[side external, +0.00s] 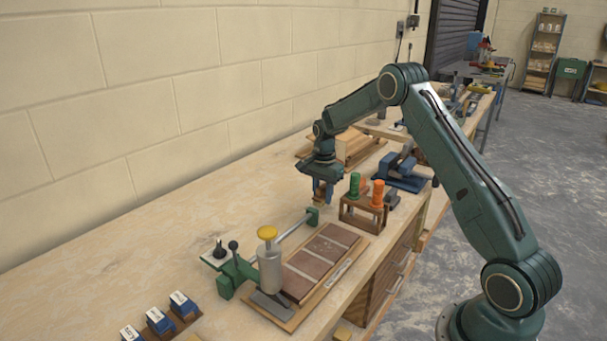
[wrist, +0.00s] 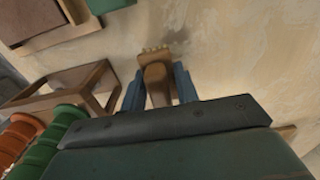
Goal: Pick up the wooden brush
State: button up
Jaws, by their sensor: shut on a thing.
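The wooden brush (wrist: 156,78) shows in the wrist view between my two blue jaws, its brown handle toward me and its pale bristles pointing up in the picture. My gripper (wrist: 158,88) is shut on the handle. In the side view my gripper (side external: 322,192) points down over the bench, left of the wooden rack. The brush is small there and mostly hidden by the jaws. I cannot tell whether it touches the bench.
A wooden rack (side external: 364,217) holding green (side external: 354,186) and orange (side external: 378,194) handles stands close by on the right. A blue vice-like tool (side external: 403,173) is behind it. A green press with a yellow knob (side external: 267,232) stands in front. Bare bench lies toward the wall.

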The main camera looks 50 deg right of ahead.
aim_at(321, 187)
notch_tip(321, 187, up, 18)
dwell(0.5)
jog(key=shift+f, duration=0.15)
jog(key=shift+o, duration=1.4)
jog(key=shift+c, duration=0.9)
jog(key=s+a+f, duration=0.4)
jog(key=s+a, duration=0.2)
jog(key=a, duration=0.3)
jog(key=s+a+f, duration=0.5)
jog(key=s+a, duration=0.2)
jog(key=a, duration=0.3)
jog(key=shift+s+a, duration=0.2)
jog(key=shift+a, duration=0.1)
jog(key=shift+f, duration=0.2)
